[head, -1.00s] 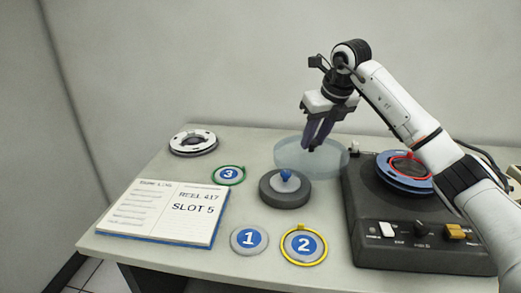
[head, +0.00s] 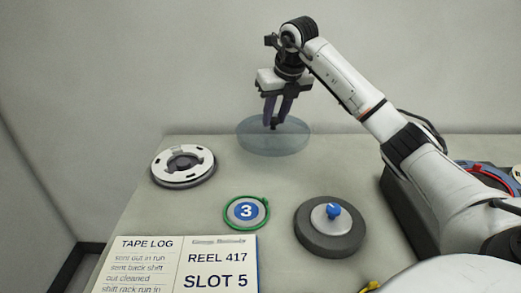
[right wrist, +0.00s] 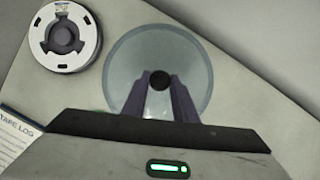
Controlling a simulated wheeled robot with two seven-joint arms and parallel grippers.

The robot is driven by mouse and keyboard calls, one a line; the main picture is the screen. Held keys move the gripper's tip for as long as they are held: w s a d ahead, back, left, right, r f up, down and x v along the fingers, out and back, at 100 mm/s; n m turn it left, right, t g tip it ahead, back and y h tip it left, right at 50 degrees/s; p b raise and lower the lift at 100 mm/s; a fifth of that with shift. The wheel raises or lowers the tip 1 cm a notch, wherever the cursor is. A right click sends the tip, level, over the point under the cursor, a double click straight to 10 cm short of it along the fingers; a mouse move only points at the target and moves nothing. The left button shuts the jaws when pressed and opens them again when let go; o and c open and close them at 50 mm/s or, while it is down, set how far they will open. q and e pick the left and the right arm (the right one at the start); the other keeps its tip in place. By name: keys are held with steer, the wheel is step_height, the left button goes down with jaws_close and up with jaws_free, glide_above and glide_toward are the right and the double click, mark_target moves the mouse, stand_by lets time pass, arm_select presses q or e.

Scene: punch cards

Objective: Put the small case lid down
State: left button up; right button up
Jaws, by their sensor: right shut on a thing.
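The small case lid (head: 274,148) is a clear, pale blue round cover with a small dark knob. My right gripper (head: 276,122) points down and is shut on the knob at the lid's middle. The lid is level near the table's back edge; I cannot tell whether it touches the table. In the right wrist view the lid (right wrist: 124,72) spreads beyond the fingers, with the knob between the fingertips (right wrist: 160,82). My left gripper is not in view.
A white and grey reel (head: 183,165) lies to the left of the lid. A green-ringed "3" disc (head: 246,211) and a dark round base with a blue knob (head: 330,240) are in front. A log book (head: 180,265) lies at the front. A dark machine (head: 404,205) stands right.

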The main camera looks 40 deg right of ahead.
mark_target(277, 131)
steer(key=f, duration=0.4)
steer(key=shift+s+f, duration=0.35)
steer(key=shift+s, duration=0.05)
step_height(277, 131, down, 4)
steer(key=shift+f+b, duration=0.15)
steer(key=shift+b, duration=0.25)
steer(key=shift+w, duration=0.1)
steer(key=o, duration=1.1)
steer(key=shift+c, duration=0.2)
